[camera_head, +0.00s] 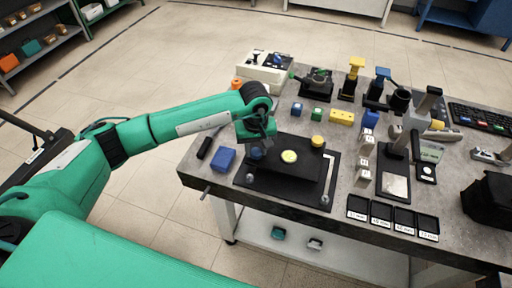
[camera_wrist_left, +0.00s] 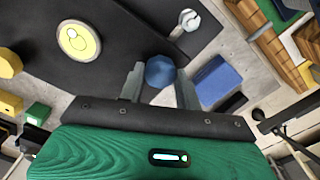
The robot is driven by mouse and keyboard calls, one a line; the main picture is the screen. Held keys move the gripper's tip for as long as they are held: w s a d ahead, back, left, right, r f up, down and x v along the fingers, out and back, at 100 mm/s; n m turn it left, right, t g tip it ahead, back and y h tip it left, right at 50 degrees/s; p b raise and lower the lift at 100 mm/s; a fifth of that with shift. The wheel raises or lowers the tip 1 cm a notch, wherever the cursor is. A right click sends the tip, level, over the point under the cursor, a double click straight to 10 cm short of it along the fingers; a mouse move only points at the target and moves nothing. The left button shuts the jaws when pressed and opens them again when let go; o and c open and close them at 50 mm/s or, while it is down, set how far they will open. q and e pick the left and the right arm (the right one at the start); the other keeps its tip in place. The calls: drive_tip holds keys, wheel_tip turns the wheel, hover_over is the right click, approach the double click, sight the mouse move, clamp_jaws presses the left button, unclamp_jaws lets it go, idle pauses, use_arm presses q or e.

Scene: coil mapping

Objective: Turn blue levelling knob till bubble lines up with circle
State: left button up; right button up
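The levelling plate (camera_head: 311,177) is a dark platform on a black base on the table. Its round yellow level (camera_head: 289,156) shows larger in the left wrist view (camera_wrist_left: 78,41), with a dark ring and a small pale spot toward its upper left; exact alignment is too small to tell. The blue knob (camera_head: 257,153) is at the platform's left corner, partly hidden by my left gripper (camera_head: 259,139). In the left wrist view the blue knob (camera_wrist_left: 160,71) lies between the two fingertips, which flank it closely; whether both press on it is unclear. My right gripper is out of view.
A yellow knob (camera_head: 318,141) is at the platform's far right corner. A blue block (camera_head: 223,159) lies left of the base. Black labelled trays (camera_head: 381,214) stand right. Upright stands and small blocks fill the table's back. Bare tabletop shows along the front edge.

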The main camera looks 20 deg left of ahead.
use_arm(q)
drive_tip(key=shift+c, duration=1.4)
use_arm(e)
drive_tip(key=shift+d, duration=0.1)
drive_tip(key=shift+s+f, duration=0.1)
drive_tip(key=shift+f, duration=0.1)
use_arm(q)
drive_tip(key=shift+f+n+b, duration=0.15)
drive_tip(key=shift+n+b, duration=0.65)
drive_tip(key=shift+b, duration=0.25)
drive_tip(key=n+b, duration=0.7)
drive_tip(key=shift+n, duration=0.4)
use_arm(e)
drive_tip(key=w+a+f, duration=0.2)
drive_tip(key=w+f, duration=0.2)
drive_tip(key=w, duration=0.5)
use_arm(q)
drive_tip(key=n+b, duration=0.1)
drive_tip(key=n, duration=0.1)
drive_tip(key=n+b, duration=0.1)
drive_tip(key=n, duration=0.1)
drive_tip(key=n+b, duration=0.2)
drive_tip(key=shift+r, duration=0.25)
drive_tip(key=shift+r+n, duration=0.15)
drive_tip(key=shift+n, duration=0.55)
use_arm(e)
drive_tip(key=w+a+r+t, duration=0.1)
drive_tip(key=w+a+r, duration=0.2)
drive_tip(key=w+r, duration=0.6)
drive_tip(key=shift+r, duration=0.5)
